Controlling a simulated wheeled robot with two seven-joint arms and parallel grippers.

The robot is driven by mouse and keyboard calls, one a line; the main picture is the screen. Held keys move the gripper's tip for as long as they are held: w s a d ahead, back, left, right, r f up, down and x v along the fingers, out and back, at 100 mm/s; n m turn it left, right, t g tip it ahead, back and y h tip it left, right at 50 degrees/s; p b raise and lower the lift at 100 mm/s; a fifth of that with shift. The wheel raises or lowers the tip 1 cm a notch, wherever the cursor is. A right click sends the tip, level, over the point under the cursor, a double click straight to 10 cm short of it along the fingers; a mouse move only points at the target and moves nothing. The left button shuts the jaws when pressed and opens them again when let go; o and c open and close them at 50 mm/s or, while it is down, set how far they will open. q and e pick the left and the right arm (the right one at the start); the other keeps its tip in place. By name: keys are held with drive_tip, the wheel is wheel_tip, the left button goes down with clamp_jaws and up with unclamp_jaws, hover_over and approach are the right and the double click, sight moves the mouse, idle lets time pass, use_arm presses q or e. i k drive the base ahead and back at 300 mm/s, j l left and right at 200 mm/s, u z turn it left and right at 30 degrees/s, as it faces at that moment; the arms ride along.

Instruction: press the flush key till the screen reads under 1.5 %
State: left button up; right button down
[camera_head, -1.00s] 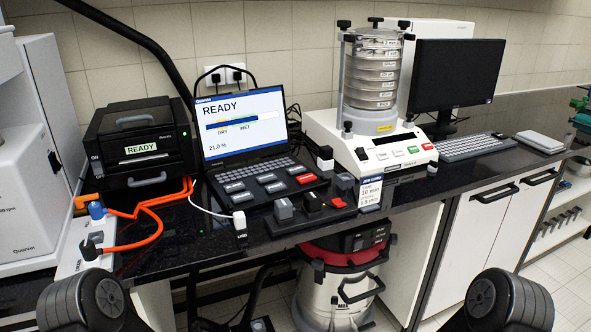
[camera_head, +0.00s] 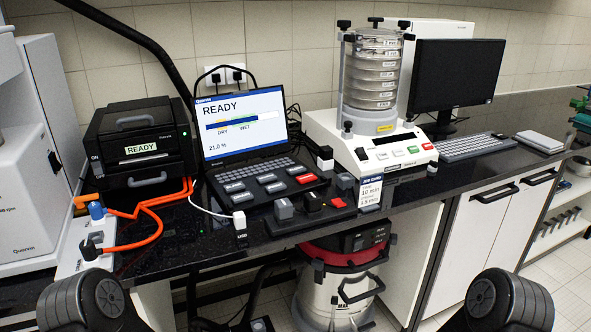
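The laptop-like unit's screen (camera_head: 242,124) reads READY, with a DRY to WET bar and 21.0 %. Its large keys (camera_head: 268,186) are several grey ones and one red one; their labels are too small to read, so I cannot tell which is the flush key. In front of it is a dark panel (camera_head: 312,212) with several blocks and a red button. At the bottom left and bottom right only rounded dark parts of my arms show. Neither gripper's fingers are in view, and nothing of mine touches the keys.
A black printer-like box (camera_head: 141,145) marked READY stands left, with orange cables (camera_head: 150,215) in front. A sieve shaker (camera_head: 372,90) stands right of the screen, then a monitor (camera_head: 455,78) and keyboard (camera_head: 465,147). A vacuum drum (camera_head: 340,285) sits below the counter edge.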

sight(298, 169)
drive_tip(key=l+u, duration=0.45)
drive_tip(key=k+l+u, duration=0.15)
drive_tip(key=u, duration=0.35)
drive_tip(key=k+l+u, duration=0.15)
drive_tip(key=l+u, duration=0.3)
drive_tip(key=j, duration=0.1)
